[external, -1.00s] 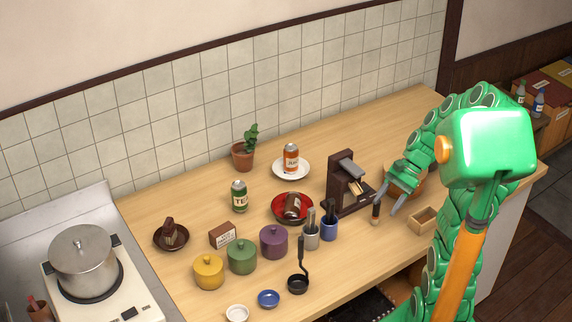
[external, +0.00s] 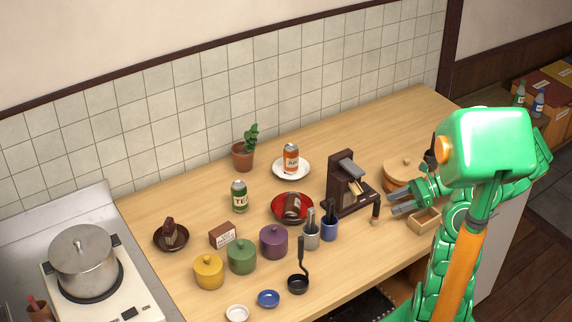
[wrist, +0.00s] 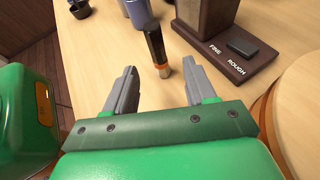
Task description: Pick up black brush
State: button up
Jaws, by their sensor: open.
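The black brush (external: 376,213) is a small upright cylinder on the counter, right of the dark wooden grinder. It has a dark body and a lighter lower end. In the wrist view the brush (wrist: 155,47) stands just beyond the gap between my fingertips, with an orange-brown band near its lower end. My gripper (external: 397,204) is low over the counter, to the right of the brush. In the wrist view my gripper (wrist: 160,68) is open and empty, its two grey fingers on either side of the line to the brush.
The grinder (external: 344,180) stands left of the brush, its base (wrist: 228,48) close to the right finger. A blue cup (external: 330,228) holding dark utensils is further left. A small wooden box (external: 424,221) and a round wooden container (external: 398,172) flank my gripper.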

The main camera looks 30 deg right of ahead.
aim_at(375, 215)
jog(key=shift+x, duration=3.9)
jog(key=shift+s+f, duration=0.15)
jog(key=shift+c, duration=0.4)
grip_shut()
